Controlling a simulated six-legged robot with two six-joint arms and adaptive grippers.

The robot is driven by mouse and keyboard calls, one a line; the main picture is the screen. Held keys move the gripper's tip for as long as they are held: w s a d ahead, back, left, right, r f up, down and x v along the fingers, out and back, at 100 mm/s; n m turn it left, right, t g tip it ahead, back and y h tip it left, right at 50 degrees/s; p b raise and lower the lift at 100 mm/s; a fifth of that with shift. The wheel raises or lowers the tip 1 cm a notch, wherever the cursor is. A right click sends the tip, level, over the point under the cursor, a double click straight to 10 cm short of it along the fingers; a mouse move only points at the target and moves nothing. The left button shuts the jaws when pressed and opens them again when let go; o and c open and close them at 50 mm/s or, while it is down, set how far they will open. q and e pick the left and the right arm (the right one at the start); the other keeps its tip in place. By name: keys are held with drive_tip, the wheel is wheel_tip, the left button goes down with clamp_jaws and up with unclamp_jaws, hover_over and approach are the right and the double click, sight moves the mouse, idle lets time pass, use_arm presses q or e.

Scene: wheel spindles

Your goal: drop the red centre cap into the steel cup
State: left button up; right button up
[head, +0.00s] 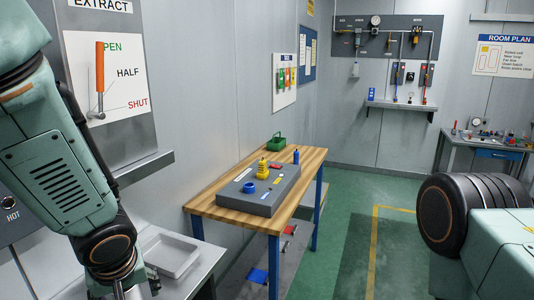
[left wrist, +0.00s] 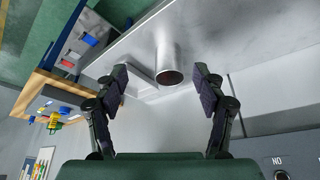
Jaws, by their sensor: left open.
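The steel cup (left wrist: 168,54) stands on the metal counter in the left wrist view, which looks tilted over. Its dark round opening lies between and beyond my left fingertips. My left gripper (left wrist: 160,76) is open, with its two dark fingers spread wide and nothing between them. The fingers do not touch the cup. In the head view the cup is not clearly seen, and my left arm covers the lower left. I cannot make out the red centre cap for certain in either view. My right gripper is not in view.
A white tray (head: 170,257) sits on the metal counter beside the cup. A wooden bench (head: 208,208) carries a grey spindle block (head: 248,203) with a blue ring (head: 249,187) and yellow pieces (head: 262,169). A green basket (head: 278,141) stands behind. The green floor right of the bench is clear.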

use_arm(q)
drive_tip(key=s+d+f+m+h+b, duration=0.2)
drive_tip(key=s+f+m+b, duration=0.15)
drive_tip(key=f, duration=0.75)
drive_tip(key=s+d+f+m+h+b, duration=0.15)
drive_tip(key=f+m+b, duration=0.3)
drive_tip(key=f, duration=0.65)
drive_tip(key=s+a+f+n+g+b, duration=0.2)
drive_tip(key=s+f+b, duration=0.6)
drive_tip(key=s+f, duration=1.1)
drive_tip(key=shift+s+a+f+g+y, duration=0.35)
drive_tip(key=shift+s+g+y, duration=0.15)
drive_tip(key=shift+g, duration=0.5)
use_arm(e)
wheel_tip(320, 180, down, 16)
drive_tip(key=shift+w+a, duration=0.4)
use_arm(q)
drive_tip(key=shift+s+d, duration=0.15)
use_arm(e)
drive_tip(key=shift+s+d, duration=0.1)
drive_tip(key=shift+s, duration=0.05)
